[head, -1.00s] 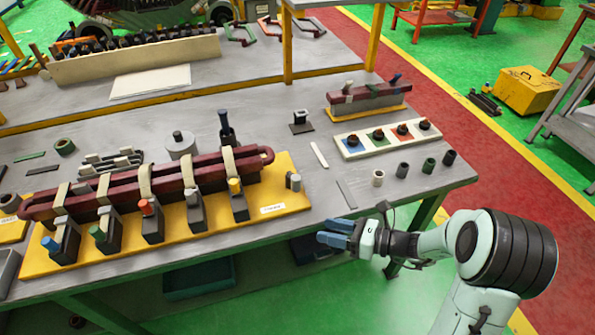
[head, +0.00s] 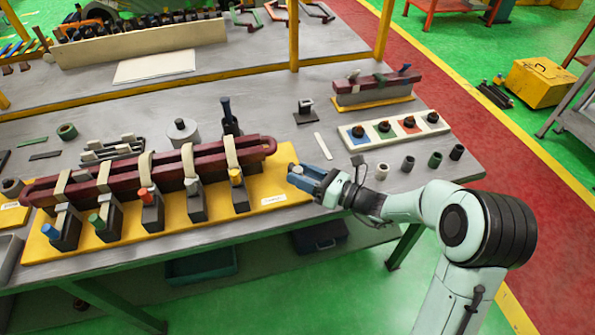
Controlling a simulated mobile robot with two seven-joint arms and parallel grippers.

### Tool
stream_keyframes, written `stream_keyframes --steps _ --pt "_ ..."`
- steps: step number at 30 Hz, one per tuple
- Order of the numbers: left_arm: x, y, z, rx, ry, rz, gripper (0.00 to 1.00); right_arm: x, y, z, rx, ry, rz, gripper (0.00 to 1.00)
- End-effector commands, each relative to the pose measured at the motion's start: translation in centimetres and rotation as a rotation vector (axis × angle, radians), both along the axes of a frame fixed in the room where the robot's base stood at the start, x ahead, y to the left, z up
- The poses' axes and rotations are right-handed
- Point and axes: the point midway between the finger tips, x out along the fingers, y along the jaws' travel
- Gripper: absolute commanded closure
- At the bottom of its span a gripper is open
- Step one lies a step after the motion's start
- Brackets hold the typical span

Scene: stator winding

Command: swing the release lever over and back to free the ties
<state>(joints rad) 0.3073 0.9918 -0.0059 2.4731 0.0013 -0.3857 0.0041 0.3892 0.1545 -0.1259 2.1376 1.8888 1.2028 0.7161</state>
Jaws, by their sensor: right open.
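A dark red coil bundle (head: 120,180) lies along a yellow board (head: 140,232) on the bench. Several cream ties (head: 187,160) wrap around it, with dark upright blocks (head: 152,214) along its front edge bearing coloured tops. A small grey post (head: 297,168) stands at the board's right end. A dark upright handle (head: 228,112) stands behind the coil; I cannot tell which of these is the release lever. My right gripper (head: 297,177) is open, its blue fingers at the grey post; whether they touch it is unclear. My left gripper is not in view.
A white plate (head: 345,131) with several dark knobs lies to the right, with several small cylinders (head: 408,163) in front of it. A second red piece on a stand (head: 375,92) is behind. The bench's front right edge is near my right arm.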

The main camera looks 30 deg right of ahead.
Motion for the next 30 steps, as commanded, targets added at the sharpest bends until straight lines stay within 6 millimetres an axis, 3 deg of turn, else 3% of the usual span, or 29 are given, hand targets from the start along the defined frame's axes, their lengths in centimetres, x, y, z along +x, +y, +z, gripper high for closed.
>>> stream_keyframes --steps 6,14,15,19,30 --pt "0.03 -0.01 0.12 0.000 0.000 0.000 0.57 1.40 0.87 -0.01 0.000 0.000 0.000 0.51" --pt "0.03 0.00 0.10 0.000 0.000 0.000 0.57 1.51 0.91 -0.03 0.000 0.002 -0.001 0.51" --pt "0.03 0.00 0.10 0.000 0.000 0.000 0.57 1.50 0.91 -0.03 0.000 0.002 -0.001 0.58" --pt "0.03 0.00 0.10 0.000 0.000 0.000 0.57 1.49 0.90 -0.04 0.000 0.002 -0.001 1.00" --pt "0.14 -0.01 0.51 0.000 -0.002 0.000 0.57 1.43 0.65 -0.04 0.001 0.004 0.035 1.00"
